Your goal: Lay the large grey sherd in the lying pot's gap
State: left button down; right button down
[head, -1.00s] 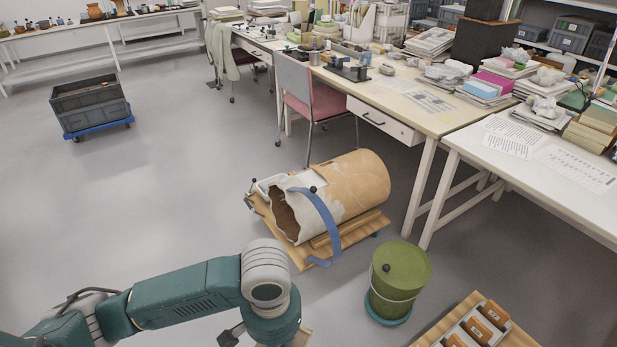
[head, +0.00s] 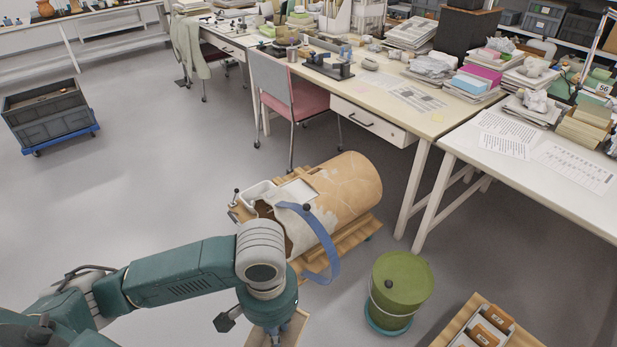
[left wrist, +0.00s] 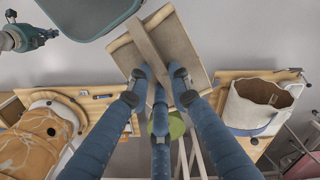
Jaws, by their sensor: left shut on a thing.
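My left gripper (left wrist: 160,82) is shut on the large grey sherd (left wrist: 176,45), a curved tan-grey slab with a strip across it, in the left wrist view. In the head view the arm hides most of the sherd (head: 297,326), held in front of the lying pot. The lying pot (head: 345,185) is tan with pale lines and a whitish broken mouth end; it rests on a wooden board with a blue strap over it. Its pale mouth end also shows in the left wrist view (left wrist: 245,103). The gap's outline is unclear. My right gripper (left wrist: 42,36) shows small at the left wrist view's edge; its jaws are unclear.
A green lidded bucket (head: 398,285) stands right of the pot. A wooden board with a tray of sherds (head: 488,327) lies at lower right. Another cracked tan pot (left wrist: 35,140) shows in the left wrist view.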

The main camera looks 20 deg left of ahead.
aim_at(300, 191)
jog(key=i+j+z, duration=0.1)
jog(key=j, duration=0.25)
jog(key=i+j+z, duration=0.15)
jog(key=i+j, duration=0.15)
jog(key=i+j+z, duration=0.1)
jog(key=j, duration=0.4)
jog(key=i+j+z, duration=0.1)
jog(key=j, duration=0.3)
jog(key=i+j+z, duration=0.1)
jog(key=i+j, duration=0.15)
jog(key=j, duration=0.2)
jog(key=i+j+z, duration=0.15)
jog(key=j, duration=0.25)
jog(key=j+z, duration=0.1)
jog(key=j, duration=0.35)
jog(key=i+j+z, duration=0.1)
jog(key=j, duration=0.35)
